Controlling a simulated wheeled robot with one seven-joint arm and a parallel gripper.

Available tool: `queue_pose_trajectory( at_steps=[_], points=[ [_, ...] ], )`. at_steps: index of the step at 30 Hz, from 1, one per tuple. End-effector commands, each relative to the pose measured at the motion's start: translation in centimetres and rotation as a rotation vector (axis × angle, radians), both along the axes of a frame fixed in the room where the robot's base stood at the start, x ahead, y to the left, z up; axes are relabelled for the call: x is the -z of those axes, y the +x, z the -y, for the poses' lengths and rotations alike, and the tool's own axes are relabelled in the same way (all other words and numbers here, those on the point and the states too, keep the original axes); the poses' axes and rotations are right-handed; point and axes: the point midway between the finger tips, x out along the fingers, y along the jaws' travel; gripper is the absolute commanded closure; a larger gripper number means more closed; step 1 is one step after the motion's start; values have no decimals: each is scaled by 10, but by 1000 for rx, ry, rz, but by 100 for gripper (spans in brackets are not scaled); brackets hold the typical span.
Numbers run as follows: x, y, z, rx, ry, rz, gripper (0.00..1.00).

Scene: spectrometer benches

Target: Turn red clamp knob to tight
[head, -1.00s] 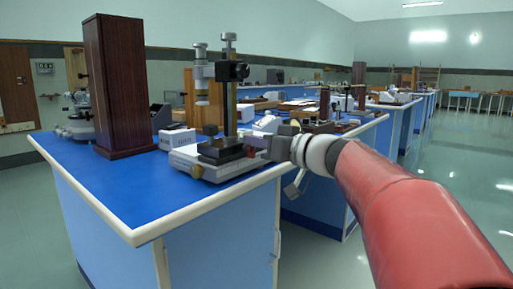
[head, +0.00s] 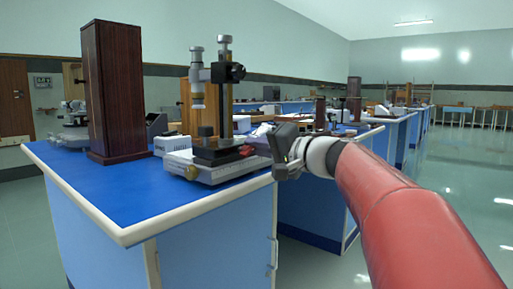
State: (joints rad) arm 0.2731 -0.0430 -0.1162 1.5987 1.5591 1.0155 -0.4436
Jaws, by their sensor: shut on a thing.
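The grey spectrometer-like instrument (head: 210,168) stands at the near right corner of the blue bench, with a dark stage and an upright column carrying a vertical tube. The red clamp knob (head: 247,151) is a small reddish patch at the right side of its dark stage, mostly hidden by my gripper. My gripper (head: 261,148) reaches in from the right at the bench's edge and is shut on the knob. Its fingertips are small and partly hidden behind its dark body. The knob's marking or turn angle cannot be read.
A tall dark wooden block (head: 113,95) stands on the blue bench (head: 110,195) left of the instrument, with a white box (head: 174,141) between. A microscope (head: 73,125) stands at the far left. The bench's front left is clear. More benches run behind on the right.

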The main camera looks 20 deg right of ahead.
Motion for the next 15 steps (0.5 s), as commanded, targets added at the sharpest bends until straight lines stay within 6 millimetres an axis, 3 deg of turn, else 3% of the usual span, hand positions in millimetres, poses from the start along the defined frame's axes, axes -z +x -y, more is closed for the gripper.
queue_pose_trajectory(
  at_steps=[1,15],
  points=[
    [7,0,-2,-9,29,-35,100],
    [12,1,-1,-9,301,-234,100]
  ],
)
